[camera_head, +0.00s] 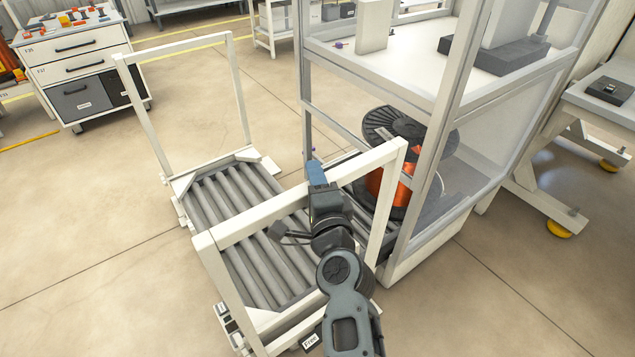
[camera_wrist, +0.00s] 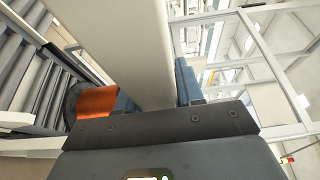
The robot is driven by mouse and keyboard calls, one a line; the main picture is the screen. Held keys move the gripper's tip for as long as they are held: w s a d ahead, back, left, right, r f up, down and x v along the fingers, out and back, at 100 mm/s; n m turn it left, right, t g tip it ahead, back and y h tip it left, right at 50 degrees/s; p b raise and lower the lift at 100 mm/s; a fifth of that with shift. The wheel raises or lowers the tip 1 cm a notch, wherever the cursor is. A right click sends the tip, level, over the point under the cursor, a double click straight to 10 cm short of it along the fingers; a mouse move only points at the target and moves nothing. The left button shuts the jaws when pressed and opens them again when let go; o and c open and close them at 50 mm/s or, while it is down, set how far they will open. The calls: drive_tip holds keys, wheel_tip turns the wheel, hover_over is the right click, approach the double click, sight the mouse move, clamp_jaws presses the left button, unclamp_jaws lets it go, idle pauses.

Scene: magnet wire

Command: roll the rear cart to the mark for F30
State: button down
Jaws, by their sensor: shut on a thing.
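A white-framed cart (camera_head: 218,246) with a bed of grey rollers (camera_head: 262,255) stands beside the machine frame. It has an upright hoop handle at each end. My gripper (camera_head: 317,174) is shut on the top bar of the near hoop (camera_head: 237,228), right of the bar's middle. In the wrist view the white bar (camera_wrist: 120,40) runs between the blue fingers (camera_wrist: 155,93). A small label (camera_head: 311,341) is on the cart's near end; its text is too small to read surely. I cannot make out a floor mark for F30.
The white machine frame (camera_head: 455,150) stands close on the cart's right. Inside it is a black-flanged spool (camera_head: 383,128) with orange wire. A drawer cabinet (camera_head: 77,75) stands at the far left. The floor (camera_head: 90,230) left of the cart is clear.

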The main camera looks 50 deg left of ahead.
drive_tip(key=shift+s+a+r, duration=0.1)
drive_tip(key=shift+a, duration=0.05)
drive_tip(key=c, duration=0.8)
unclamp_jaws()
drive_tip(key=shift+a, duration=0.1)
drive_tip(key=v, duration=0.7)
drive_tip(key=shift+d+p, duration=0.4)
drive_tip(key=shift+s, duration=0.1)
